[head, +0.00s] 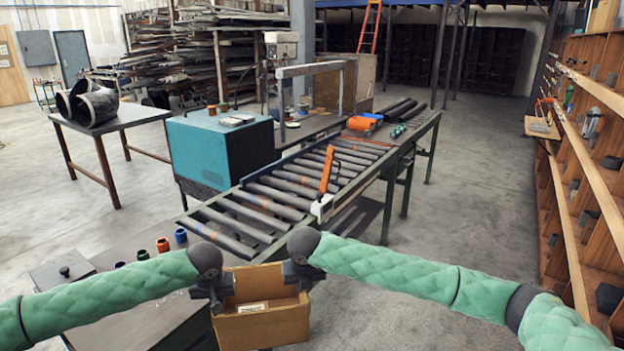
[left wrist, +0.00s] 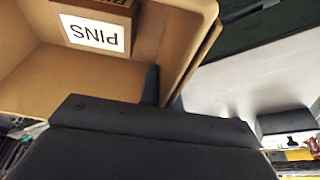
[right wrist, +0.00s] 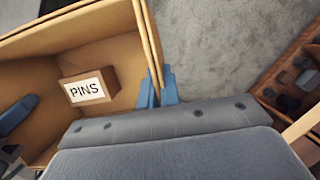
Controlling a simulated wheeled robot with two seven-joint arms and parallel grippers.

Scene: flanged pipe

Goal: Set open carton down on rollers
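The open carton (head: 262,326) is a brown cardboard box at the bottom middle of the head view, held up between my two arms. Inside lies a small brown box with a white "PINS" label (right wrist: 86,90). My left gripper (head: 222,296) is at the carton's left wall; in the left wrist view a dark finger (left wrist: 150,88) shows inside against that wall. My right gripper (right wrist: 157,88) has its blue fingers on both sides of the right wall, shut on it. The rollers (head: 290,190) are a sloping row of grey cylinders in a green frame, beyond the carton and apart from it.
An orange-handled lever (head: 327,172) stands at the rollers' right edge. A teal box (head: 220,150) stands left of the rollers. A dark bench with small coloured cups (head: 163,245) is at the lower left. Wooden shelving (head: 590,150) lines the right, with open floor between.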

